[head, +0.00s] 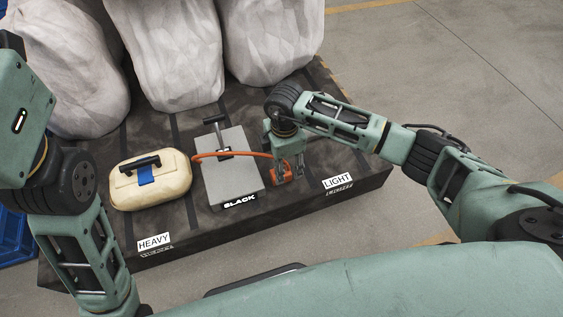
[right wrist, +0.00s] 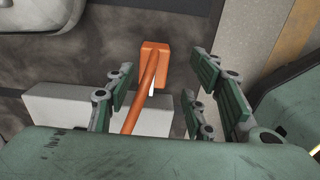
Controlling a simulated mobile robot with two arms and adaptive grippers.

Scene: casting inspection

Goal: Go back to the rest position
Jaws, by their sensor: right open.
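My right gripper (head: 288,166) is above the right part of the dark platform, near the LIGHT label. In the right wrist view the right gripper (right wrist: 162,97) has its fingers spread wide apart, with an orange block (right wrist: 154,54) and its orange cable visible between and beyond them. The orange block (head: 281,172) lies on the platform beside the fingers, partly hidden by them in the head view. My left arm comes in along the left edge; its gripper is out of the frame.
The dark platform (head: 190,229) holds a beige case (head: 170,191) by the HEAVY label (head: 154,241) and a grey plate (head: 222,181) marked SLACK. Large pale castings (head: 180,60) stand behind. The LIGHT label (head: 337,181) is at right. Open floor (head: 480,75) lies right.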

